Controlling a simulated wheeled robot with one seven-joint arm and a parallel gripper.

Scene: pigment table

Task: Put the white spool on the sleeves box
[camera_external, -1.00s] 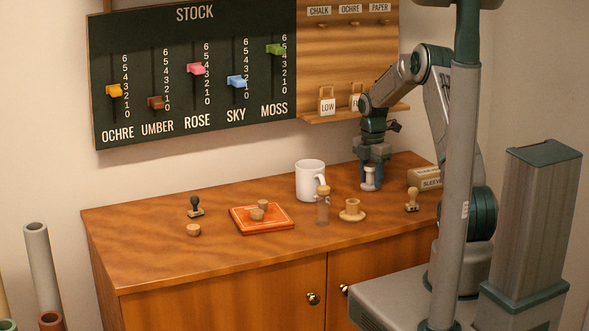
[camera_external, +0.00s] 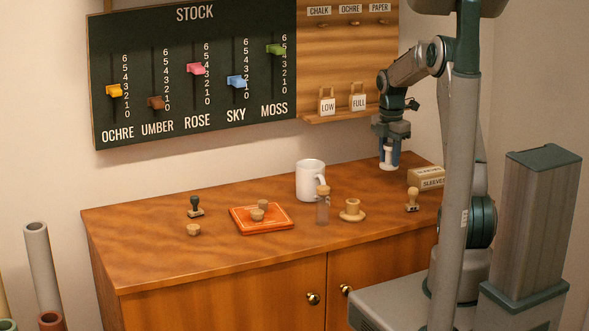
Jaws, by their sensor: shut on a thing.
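The white spool (camera_external: 389,160) is held in my gripper (camera_external: 389,153), which points down and is shut on it. The spool is upright and raised above the back right part of the cabinet top. The sleeves box (camera_external: 432,183) is a small tan box with a "SLEEVES" label, lying on the cabinet top to the right of and lower than the spool. My arm's column stands close to the boxes' right end.
An orange tray (camera_external: 261,219) holds corks. The wall shelf (camera_external: 345,117) is close behind my gripper.

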